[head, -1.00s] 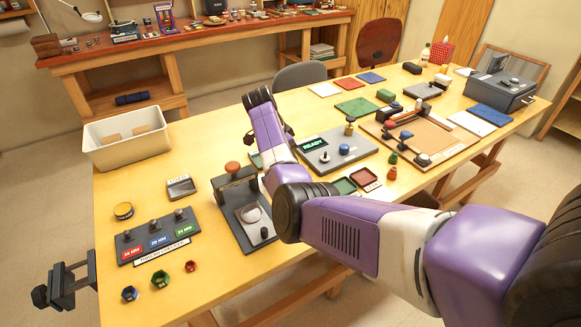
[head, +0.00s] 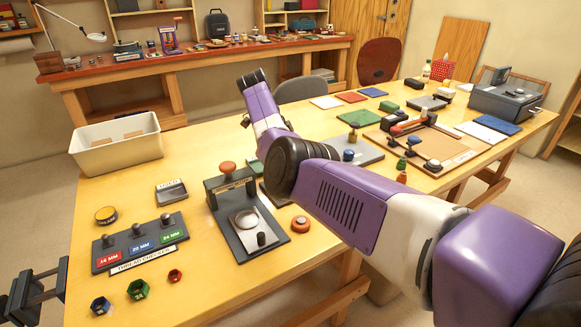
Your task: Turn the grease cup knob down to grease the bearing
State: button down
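A dark grey fixture (head: 275,243) stands on the near part of the yellow table in the head view. It has an upright block topped by an orange-red round knob (head: 227,167), with a label too small to read. A silver round part (head: 246,219) and a small dark post sit on its base. This looks like the grease cup and bearing, but I cannot be sure. My purple arm crosses the table to the right of the fixture, apart from the knob in the picture.
A thread checker (head: 140,242) with coloured nuts before it stands left of the fixture. A small tray (head: 171,193), a yellow-topped tin (head: 106,215) and a cream bin (head: 117,143) are further left. An orange round piece (head: 300,224) lies right of the fixture.

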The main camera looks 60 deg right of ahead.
dwell(0.4)
jog(key=c, duration=1)
grip_release()
jog(key=v, duration=0.7)
jog(key=shift+w+r+b, duration=0.2)
jog(key=shift+r+b, duration=0.1)
jog(key=shift+b, duration=0.05)
